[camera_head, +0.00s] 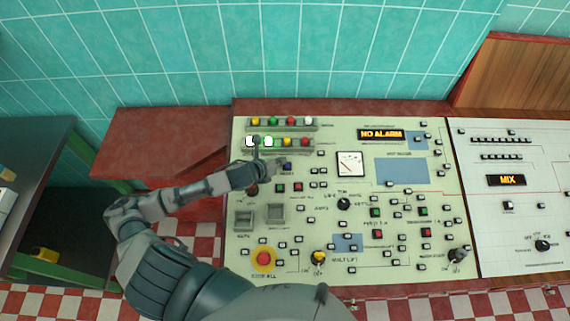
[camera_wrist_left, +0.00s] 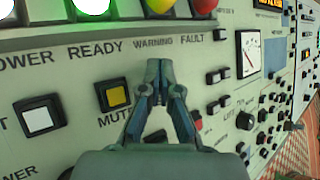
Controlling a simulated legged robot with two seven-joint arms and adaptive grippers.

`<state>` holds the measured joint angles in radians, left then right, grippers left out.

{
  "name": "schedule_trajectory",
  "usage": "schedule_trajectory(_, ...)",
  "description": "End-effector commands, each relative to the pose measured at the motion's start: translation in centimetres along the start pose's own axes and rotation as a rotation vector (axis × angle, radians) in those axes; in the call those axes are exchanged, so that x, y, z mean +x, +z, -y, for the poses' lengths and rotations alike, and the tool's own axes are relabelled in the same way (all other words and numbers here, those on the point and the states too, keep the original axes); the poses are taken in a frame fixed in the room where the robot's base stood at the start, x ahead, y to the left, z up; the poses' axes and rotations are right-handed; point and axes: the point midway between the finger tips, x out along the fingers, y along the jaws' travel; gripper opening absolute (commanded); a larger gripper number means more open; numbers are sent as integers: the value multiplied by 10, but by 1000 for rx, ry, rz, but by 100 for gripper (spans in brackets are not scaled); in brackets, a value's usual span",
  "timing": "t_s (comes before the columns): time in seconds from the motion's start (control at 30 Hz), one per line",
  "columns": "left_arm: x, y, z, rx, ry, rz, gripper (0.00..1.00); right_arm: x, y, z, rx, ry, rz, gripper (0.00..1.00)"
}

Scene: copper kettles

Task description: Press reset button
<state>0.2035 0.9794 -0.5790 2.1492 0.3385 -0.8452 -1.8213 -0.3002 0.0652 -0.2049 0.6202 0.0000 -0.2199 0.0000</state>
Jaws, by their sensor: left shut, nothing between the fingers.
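My left gripper (camera_head: 257,142) reaches over the upper left of the pale control panel (camera_head: 335,215), just below the lamp rows. In the left wrist view its fingertips (camera_wrist_left: 159,70) are together, with nothing between them. A yellow square button (camera_wrist_left: 118,95) in a black frame is just left of the fingers, with the partly covered label "MUTE". A white square button (camera_wrist_left: 38,119) is farther left, beside a label cut off at the edge, ending in "T". I cannot tell whether the fingertips touch the panel. My right gripper is not in view.
The lamps above are labelled POWER, READY, WARNING and FAULT; the green lamp (camera_wrist_left: 91,5) is lit. A red stop button (camera_head: 263,258) is at lower left, and a yellow knob (camera_head: 318,257) is right of it. A "NO ALARM" display (camera_head: 381,134) is at upper right.

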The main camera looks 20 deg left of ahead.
Motion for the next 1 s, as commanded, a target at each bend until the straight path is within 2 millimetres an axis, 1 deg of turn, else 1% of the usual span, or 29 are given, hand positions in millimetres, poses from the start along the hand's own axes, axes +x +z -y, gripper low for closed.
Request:
schedule_trajectory(0.23,0,-2,3,-3,-9,-4,0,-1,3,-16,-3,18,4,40)
schedule_trajectory(0.4,-3,-1,8,-6,-14,-6,0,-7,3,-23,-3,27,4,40)
schedule_trajectory(0.57,-6,0,20,-6,-17,-6,0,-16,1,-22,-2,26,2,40)
schedule_trajectory(0.7,-9,0,29,-3,-16,-5,0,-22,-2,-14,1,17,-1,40)
schedule_trajectory(0.83,-8,0,30,-1,-10,-3,0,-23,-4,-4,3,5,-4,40)
schedule_trajectory(1.0,-8,0,24,-3,-9,-3,0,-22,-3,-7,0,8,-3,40)
